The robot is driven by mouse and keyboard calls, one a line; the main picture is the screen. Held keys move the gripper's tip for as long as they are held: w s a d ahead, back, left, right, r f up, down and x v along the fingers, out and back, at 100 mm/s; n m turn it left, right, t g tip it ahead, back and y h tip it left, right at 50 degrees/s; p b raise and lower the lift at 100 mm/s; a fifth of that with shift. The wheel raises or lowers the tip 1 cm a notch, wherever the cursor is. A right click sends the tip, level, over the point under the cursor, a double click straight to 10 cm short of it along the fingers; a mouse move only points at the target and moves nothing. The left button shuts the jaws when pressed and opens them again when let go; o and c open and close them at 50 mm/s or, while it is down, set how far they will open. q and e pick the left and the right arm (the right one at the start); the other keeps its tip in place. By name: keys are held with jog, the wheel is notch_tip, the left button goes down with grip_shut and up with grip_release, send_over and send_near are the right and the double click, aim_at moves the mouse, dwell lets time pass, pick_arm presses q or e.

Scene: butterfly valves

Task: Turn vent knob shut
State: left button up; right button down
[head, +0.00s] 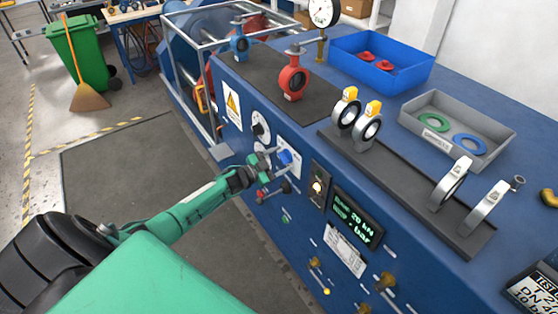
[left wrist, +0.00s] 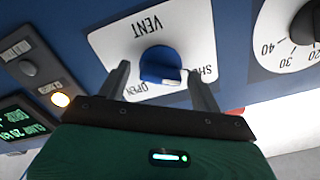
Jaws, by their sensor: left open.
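The vent knob (head: 285,157) is a blue knob on a white plate on the blue front panel. In the left wrist view the knob (left wrist: 158,62) shows with VENT, OPEN and SHUT lettering around it, upside down. A white mark (left wrist: 184,77) lies at the knob's lower right, close to the SHUT lettering. My left gripper (head: 268,162) is open in front of the panel at the knob. In the left wrist view its fingers (left wrist: 160,72) stand on either side of the knob, with gaps showing. Whether they touch it is hard to tell. My right gripper is not in view.
A dial (head: 259,131) is beside the vent plate, and a lit button (head: 317,187) and a display (head: 357,217) are on the other side. Several valves, a blue bin (head: 382,62) and a grey tray (head: 457,128) are on the bench top.

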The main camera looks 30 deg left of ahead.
pick_arm(q)
jog(key=b+v, duration=0.3)
jog(key=v, duration=1.1)
jog(key=shift+b, duration=0.35)
jog(key=shift+w, duration=0.15)
